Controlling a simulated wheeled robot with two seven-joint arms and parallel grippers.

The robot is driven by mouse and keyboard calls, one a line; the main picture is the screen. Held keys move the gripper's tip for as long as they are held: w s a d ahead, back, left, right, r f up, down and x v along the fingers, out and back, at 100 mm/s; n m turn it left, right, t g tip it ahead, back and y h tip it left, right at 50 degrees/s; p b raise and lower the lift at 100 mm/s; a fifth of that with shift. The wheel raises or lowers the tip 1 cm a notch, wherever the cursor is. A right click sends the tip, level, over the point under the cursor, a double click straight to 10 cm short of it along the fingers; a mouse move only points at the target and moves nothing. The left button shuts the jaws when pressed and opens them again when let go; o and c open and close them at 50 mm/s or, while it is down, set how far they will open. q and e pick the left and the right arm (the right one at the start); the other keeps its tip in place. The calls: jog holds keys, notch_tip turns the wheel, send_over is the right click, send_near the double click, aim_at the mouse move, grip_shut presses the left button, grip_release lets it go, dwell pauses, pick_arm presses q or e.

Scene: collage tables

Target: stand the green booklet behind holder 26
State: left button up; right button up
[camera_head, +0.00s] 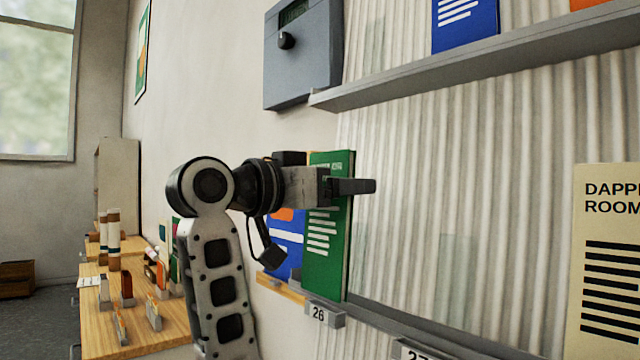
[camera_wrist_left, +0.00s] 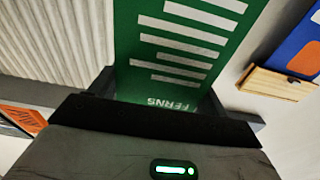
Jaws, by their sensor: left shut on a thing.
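The green booklet (camera_head: 328,245) has white lines and is upright in the head view. Its lower edge is at the ledge just above and behind the label of holder 26 (camera_head: 319,314). I cannot tell whether it rests on the ledge. My left gripper (camera_head: 350,186) is shut on the booklet near its top. In the left wrist view the booklet (camera_wrist_left: 180,75) lies between the two fingers, and the word FERNS shows near the palm. Holder 26 cannot be made out in the wrist view. My right gripper is not in view.
A blue booklet (camera_head: 288,245) stands in a wooden holder (camera_head: 281,288) just left of the green one. The corrugated wall right of it is bare up to a cream sign (camera_head: 608,260). A grey shelf (camera_head: 480,62) juts out above. A wooden table (camera_head: 150,325) with small items stands at left.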

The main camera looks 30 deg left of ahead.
pick_arm(q)
jog(key=shift+p+x, duration=0.3)
jog(key=shift+x, duration=1.6)
jog(key=shift+w+d+f, duration=0.15)
jog(key=shift+w+d, duration=0.05)
jog(key=shift+w, duration=0.4)
jog(key=shift+p, duration=0.3)
jog(key=shift+f, duration=0.2)
jog(key=shift+f+b, duration=0.4)
